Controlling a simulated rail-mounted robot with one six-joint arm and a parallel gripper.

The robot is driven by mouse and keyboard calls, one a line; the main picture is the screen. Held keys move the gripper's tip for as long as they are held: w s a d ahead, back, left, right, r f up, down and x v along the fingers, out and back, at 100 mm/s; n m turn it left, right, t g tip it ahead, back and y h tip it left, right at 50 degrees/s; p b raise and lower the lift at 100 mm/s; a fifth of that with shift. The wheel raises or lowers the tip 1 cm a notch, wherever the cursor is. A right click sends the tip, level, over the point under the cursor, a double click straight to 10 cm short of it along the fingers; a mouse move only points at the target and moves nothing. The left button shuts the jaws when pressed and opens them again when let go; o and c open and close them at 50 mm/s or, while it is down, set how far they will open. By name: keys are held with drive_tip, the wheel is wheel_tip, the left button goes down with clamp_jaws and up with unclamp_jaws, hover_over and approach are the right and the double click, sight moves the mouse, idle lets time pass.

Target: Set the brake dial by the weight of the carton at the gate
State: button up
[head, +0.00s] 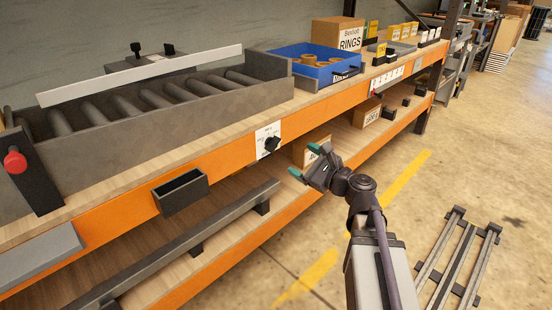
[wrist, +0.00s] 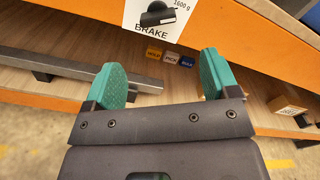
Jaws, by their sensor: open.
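The brake dial (head: 271,143) is a black knob on a white plate on the orange front beam. In the wrist view the dial (wrist: 158,14) shows at the top edge, with "BRAKE" below it and "1600 g" at its right; its upper part is cut off. My gripper (head: 305,161) is open and empty, in front of the beam, below and to the right of the dial. Its green fingers (wrist: 160,66) are apart from the dial. A grey roller conveyor (head: 180,113) stands on the bench. A black post with a red knob (head: 14,161) stands at its left end. I see no carton on the rollers.
A blue bin (head: 300,75) and a "RINGS" cardboard box (head: 325,34) stand to the right on the bench. A black open holder (head: 181,192) juts from the beam. A rail (head: 190,243) runs along the lower shelf. The floor at right is partly clear.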

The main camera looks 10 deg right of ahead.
sight(276, 143)
drive_tip(key=x, duration=1.1)
drive_tip(key=shift+s, duration=0.1)
drive_tip(key=shift+c, duration=0.4)
drive_tip(key=c, duration=0.8)
drive_tip(key=shift+c, duration=0.2)
drive_tip(key=shift+n, duration=0.6)
drive_tip(key=n, duration=0.4)
drive_tip(key=shift+n, duration=0.3)
drive_tip(key=n, duration=0.6)
drive_tip(key=shift+r, duration=0.1)
